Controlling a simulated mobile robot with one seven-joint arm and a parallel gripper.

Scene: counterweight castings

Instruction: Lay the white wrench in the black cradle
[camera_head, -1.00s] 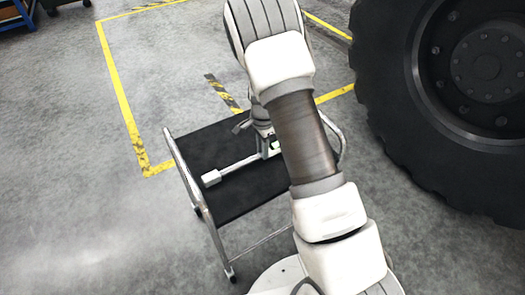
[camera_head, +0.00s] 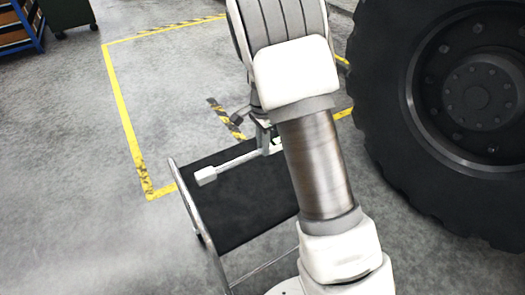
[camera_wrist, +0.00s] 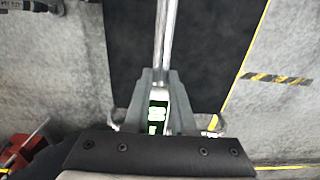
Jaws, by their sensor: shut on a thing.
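The white wrench shows in the head view as a pale block end (camera_head: 206,176) with a slim shaft running up and right to my gripper (camera_head: 266,140). In the wrist view my gripper (camera_wrist: 161,105) is shut on the wrench's body (camera_wrist: 158,113), which carries a lit green display. The metal shaft runs from there to the top of that picture. The wrench is over the cart's black top; the gap beneath it is hard to judge. My arm hides part of my gripper and the wrench's near end. I cannot make out the black cradle in either view.
The cart (camera_head: 240,215) has a black top and chrome rails. A huge black tyre (camera_head: 400,130) stands close on the right. A red object (camera_wrist: 20,150) is at lower left in the wrist view.

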